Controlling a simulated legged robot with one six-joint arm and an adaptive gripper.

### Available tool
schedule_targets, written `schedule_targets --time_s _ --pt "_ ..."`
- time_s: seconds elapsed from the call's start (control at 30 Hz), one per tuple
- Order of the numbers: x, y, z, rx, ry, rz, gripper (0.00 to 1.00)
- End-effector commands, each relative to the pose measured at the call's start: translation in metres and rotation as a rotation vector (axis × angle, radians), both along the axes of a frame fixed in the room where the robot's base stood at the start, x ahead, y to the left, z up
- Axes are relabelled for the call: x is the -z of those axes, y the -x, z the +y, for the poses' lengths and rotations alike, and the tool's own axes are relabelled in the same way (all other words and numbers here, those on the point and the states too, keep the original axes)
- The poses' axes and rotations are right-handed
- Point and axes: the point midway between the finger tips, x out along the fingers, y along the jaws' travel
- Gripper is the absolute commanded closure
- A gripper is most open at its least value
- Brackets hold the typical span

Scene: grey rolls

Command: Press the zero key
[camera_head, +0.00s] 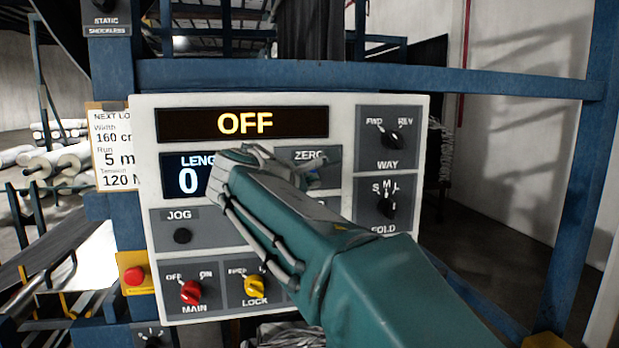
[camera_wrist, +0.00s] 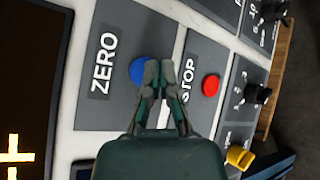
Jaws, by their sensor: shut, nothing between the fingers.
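The grey control panel (camera_head: 345,101) stands upright in front of me. Its ZERO plate (camera_head: 309,155) is right of the LENGTH display, largely behind my gripper. The round blue zero key (camera_wrist: 137,70) shows beside the ZERO lettering in the wrist view, its right part covered by the fingertips. My gripper (camera_wrist: 157,72) is shut and empty, its tips in front of the key's right edge, toward the STOP plate. In the head view my gripper (camera_head: 240,157) overlaps the LENGTH display's right end. I cannot tell whether the tips touch the panel.
The red stop key (camera_wrist: 211,86) is close right of the fingertips. The upper display (camera_head: 245,124) reads OFF; the LENGTH display (camera_head: 186,176) shows 0. A JOG key (camera_head: 182,236), red MAIN knob (camera_head: 190,292), yellow LOCK knob (camera_head: 254,286) and WAY knob (camera_head: 391,140) surround. Blue frame bars border the panel.

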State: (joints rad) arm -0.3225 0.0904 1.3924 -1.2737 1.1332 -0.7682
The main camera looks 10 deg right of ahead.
Motion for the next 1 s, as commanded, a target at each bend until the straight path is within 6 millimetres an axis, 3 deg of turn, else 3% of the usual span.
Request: schedule_targets --time_s 0.37,1.0 --pt "0.000 0.004 0.000 0.000 -0.001 -0.001 1.00" --pt "0.000 0.053 0.000 0.001 0.000 -0.001 1.00"
